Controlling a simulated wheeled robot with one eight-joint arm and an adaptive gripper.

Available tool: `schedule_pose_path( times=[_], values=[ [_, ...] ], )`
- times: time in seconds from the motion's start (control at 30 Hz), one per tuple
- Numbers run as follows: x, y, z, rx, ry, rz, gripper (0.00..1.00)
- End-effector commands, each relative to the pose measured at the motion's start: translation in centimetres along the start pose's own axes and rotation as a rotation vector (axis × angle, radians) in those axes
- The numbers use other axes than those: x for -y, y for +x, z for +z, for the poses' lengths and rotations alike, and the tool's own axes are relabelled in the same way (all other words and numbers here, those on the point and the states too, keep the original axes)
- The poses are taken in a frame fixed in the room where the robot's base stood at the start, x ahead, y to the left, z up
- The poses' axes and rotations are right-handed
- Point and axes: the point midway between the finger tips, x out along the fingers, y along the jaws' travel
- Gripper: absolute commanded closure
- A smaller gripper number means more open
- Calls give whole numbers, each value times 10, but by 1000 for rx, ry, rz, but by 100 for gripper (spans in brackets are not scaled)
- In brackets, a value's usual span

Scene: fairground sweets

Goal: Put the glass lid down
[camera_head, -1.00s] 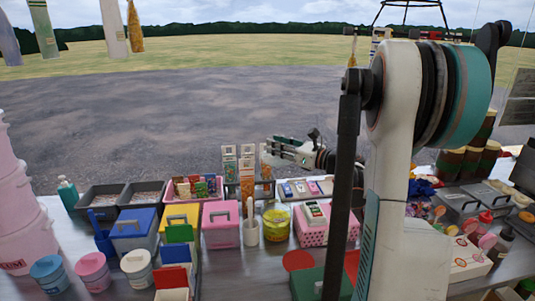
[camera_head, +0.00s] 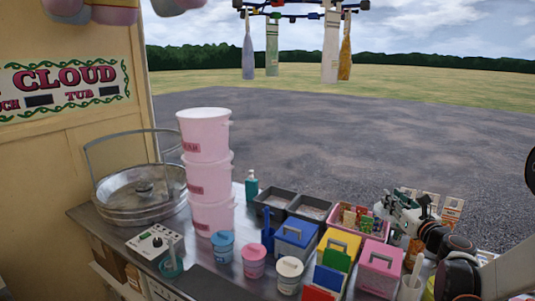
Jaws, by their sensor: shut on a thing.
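My gripper (camera_head: 393,207) is at the right of the head view, above the back edge of the counter, beside the pink basket. It is small here and seen against packets and bottles. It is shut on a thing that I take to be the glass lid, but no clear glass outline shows. I cannot make out another glass lid on the counter.
Grey trays (camera_head: 310,207), a pink basket (camera_head: 376,228), a blue box (camera_head: 295,240), a pink box (camera_head: 379,268) and several small tubs crowd the counter.

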Motion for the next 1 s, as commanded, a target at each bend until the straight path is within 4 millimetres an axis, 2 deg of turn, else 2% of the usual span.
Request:
schedule_pose_path(
  times=[0.03,0.2,0.4,0.5,0.7,1.0],
  values=[
    [-22,10,-5,0,0,-1,100],
    [-78,29,-18,0,0,-37,100],
    [-142,37,-32,1,0,-77,100],
    [-166,37,-37,1,0,-95,100],
    [-193,35,-43,1,0,-118,100],
    [-197,34,-44,1,0,-124,100]
  ],
)
